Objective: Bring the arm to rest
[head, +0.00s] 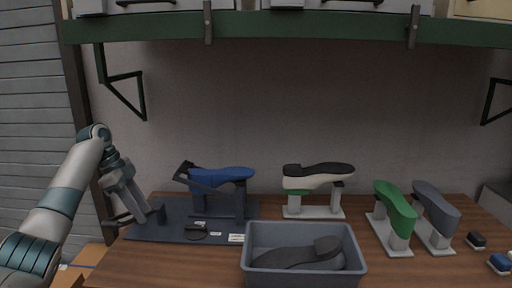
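My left arm comes in from the left. Its gripper (136,217) points down over the left end of a dark board (165,228). Its two fingers stand apart with nothing visible between them. On the board a blue shoe last (222,175) lies sole up on a dark stand, with a dark strap or lever at its left end. The gripper is left of this last and apart from it. My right gripper does not show.
A grey bin (305,279) with dark soles (300,255) stands at the front middle. Behind it is a white last (310,183) with a black sole. Green (397,208) and grey (436,207) lasts stand right, near small brushes (499,263). A green shelf (300,27) hangs above.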

